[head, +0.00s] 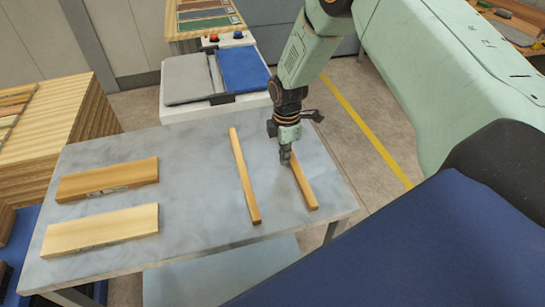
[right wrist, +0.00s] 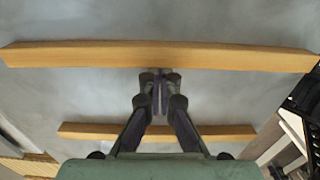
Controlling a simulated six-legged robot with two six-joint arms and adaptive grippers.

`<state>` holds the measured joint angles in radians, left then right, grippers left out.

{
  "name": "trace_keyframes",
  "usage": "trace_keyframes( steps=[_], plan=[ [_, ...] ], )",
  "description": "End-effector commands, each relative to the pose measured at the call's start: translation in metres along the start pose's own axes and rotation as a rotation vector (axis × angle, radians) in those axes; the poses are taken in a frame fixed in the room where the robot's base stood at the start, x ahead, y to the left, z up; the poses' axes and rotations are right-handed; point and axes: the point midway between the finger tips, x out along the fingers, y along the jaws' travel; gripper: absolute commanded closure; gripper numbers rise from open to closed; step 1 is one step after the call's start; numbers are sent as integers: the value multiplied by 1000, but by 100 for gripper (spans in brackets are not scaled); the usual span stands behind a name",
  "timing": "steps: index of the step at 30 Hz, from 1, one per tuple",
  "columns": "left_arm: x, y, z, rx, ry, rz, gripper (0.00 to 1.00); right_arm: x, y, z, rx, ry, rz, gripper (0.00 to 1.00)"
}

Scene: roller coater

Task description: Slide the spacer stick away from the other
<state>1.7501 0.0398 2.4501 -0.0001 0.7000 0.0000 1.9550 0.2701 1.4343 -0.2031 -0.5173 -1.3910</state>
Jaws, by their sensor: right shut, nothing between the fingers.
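Two thin wooden spacer sticks lie on the grey table, apart and roughly side by side. The left stick (head: 244,178) is clear of the gripper. The right stick (head: 305,187) has its far part beside and partly behind my right gripper (head: 285,160). My right gripper is shut and empty, pointing down. In the right wrist view its fingertips (right wrist: 160,77) are close to the edge of the upper stick (right wrist: 160,55); I cannot tell whether they touch. The lower stick (right wrist: 80,131) is partly hidden behind the fingers. My left gripper is not in view.
Two wider wooden boards (head: 108,178) (head: 100,230) lie on the left of the table (head: 195,185). A white stand (head: 215,108) with grey and blue pads is behind it. Bare tabletop lies between the boards and the left stick.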

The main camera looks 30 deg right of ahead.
Motion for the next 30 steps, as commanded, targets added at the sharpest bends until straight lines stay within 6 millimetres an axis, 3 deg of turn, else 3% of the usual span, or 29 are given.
trace_keyframes(
  steps=[17, 30],
  plan=[
    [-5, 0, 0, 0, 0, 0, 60, -6, 0, 0, 0, 0, 1, 100],
    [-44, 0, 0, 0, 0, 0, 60, -53, -5, -9, 2, -2, 0, 100]
  ],
)
